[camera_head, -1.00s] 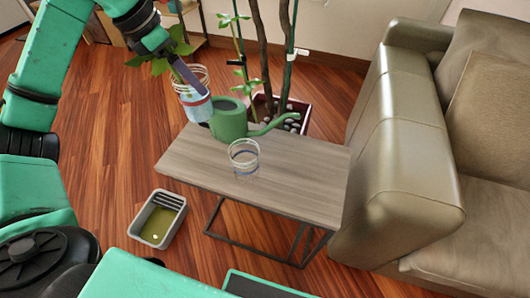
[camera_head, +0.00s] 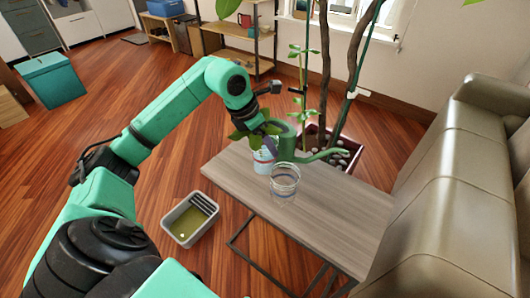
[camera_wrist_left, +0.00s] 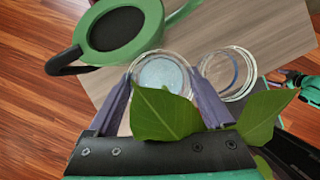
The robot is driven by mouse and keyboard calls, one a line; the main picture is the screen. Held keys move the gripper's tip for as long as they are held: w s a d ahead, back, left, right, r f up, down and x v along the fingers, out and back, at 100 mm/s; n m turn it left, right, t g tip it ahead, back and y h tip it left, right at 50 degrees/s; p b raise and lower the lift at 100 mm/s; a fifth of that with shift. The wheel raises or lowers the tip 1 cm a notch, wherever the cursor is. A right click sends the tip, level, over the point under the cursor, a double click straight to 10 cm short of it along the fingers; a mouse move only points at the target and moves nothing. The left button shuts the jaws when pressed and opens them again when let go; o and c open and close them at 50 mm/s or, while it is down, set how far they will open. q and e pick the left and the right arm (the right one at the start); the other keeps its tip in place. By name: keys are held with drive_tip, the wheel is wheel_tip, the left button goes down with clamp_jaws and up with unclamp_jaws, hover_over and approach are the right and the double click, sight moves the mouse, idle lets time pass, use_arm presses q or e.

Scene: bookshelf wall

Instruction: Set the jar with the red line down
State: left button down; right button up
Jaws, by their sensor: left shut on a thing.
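The jar with the red line (camera_head: 263,161) is a clear jar with pale blue contents and green leaves above it. My left gripper (camera_head: 266,139) is shut on it from above, at the table's back left part. The jar is upright, low over or on the wooden side table (camera_head: 325,213); I cannot tell whether its base touches. In the left wrist view the jar (camera_wrist_left: 160,73) sits between the two fingers, partly hidden by a leaf (camera_wrist_left: 165,114). A second clear jar with a blue line (camera_head: 284,184) stands close beside it.
A green watering can (camera_head: 287,146) stands behind the jars, its spout pointing right. A planter with tall stems (camera_head: 340,145) is behind the table. A sofa (camera_head: 440,200) flanks the right. A grey bin (camera_head: 190,220) is on the floor. The table's front right is clear.

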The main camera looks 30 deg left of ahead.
use_arm(q)
wheel_tip(320, 180, down, 4)
drive_tip(key=shift+r, duration=0.2)
drive_tip(key=shift+f+b, duration=0.1)
drive_tip(key=shift+b, duration=0.2)
unclamp_jaws()
drive_tip(key=v, duration=1.2)
drive_tip(key=shift+p, duration=0.35)
use_arm(e)
drive_tip(key=shift+s+a, duration=0.1)
drive_tip(key=shift+a, duration=0.05)
